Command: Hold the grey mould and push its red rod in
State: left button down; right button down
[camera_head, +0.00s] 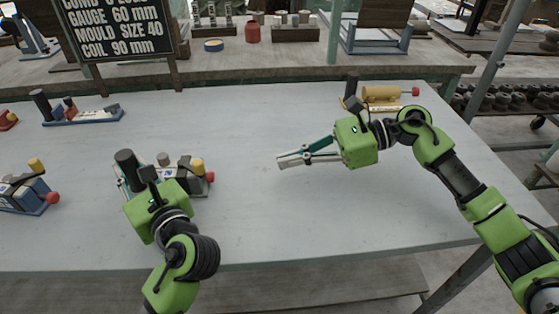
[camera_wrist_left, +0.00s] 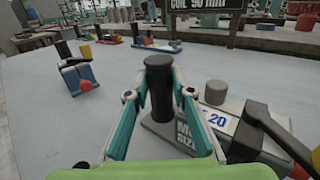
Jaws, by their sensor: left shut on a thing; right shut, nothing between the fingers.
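The grey mould (camera_head: 188,184) stands on the table at the left of the head view, partly hidden behind my left gripper. It has a dark upright post, a grey knob, a yellow knob and a red rod end (camera_head: 210,177) on its right side. My left gripper (camera_head: 128,165) is shut on the dark post (camera_wrist_left: 159,85) at the mould's left end. The left wrist view shows the mould's grey base (camera_wrist_left: 167,132) with a size label, and a black lever beside it. My right gripper (camera_head: 281,162) is shut and empty, above the table, right of the red rod end and apart from it.
A blue mould (camera_head: 30,196) stands at the left, another blue one (camera_head: 85,116) at the back left. A yellow mould (camera_head: 382,96) stands behind my right arm. A sign board (camera_head: 120,30) stands at the back edge. The table's middle and front right are clear.

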pick_arm(q)
jog(key=c, duration=1.7)
grip_release()
jog(key=shift+s, duration=0.1)
